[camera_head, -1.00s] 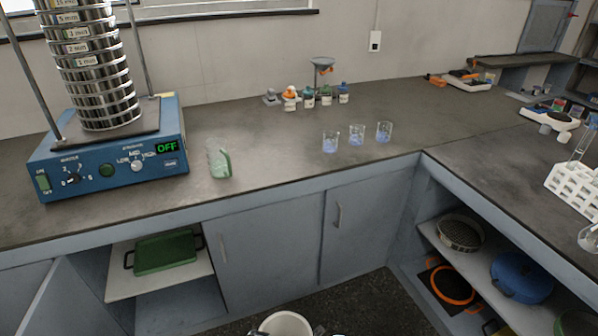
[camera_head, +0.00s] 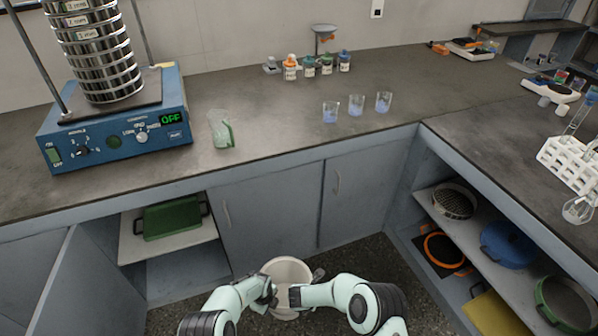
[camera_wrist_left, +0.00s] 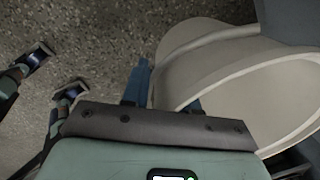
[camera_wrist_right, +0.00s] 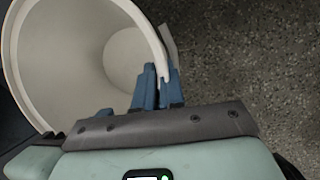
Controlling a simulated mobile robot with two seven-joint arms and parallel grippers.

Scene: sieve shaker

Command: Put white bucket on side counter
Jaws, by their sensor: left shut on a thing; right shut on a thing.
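The white bucket (camera_head: 289,270) is at the bottom middle of the head view, open end up, in front of the lower cabinets and below counter height. My left gripper (camera_head: 268,292) is shut on the bucket's left side; in the left wrist view its blue fingers (camera_wrist_left: 140,88) are at the rim of the bucket (camera_wrist_left: 235,75). My right gripper (camera_head: 292,296) is shut on the bucket's near right side; in the right wrist view its fingers (camera_wrist_right: 158,88) pinch the wall of the bucket (camera_wrist_right: 75,50). The bucket looks empty. The side counter (camera_head: 500,150) runs along the right.
The main counter (camera_head: 270,130) holds the sieve shaker (camera_head: 115,125), a glass beaker with green (camera_head: 221,130), several small jars and beakers. A test tube rack (camera_head: 568,165) stands on the right counter. A cabinet door (camera_head: 90,280) hangs open at left. Right shelves hold sieves and pans.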

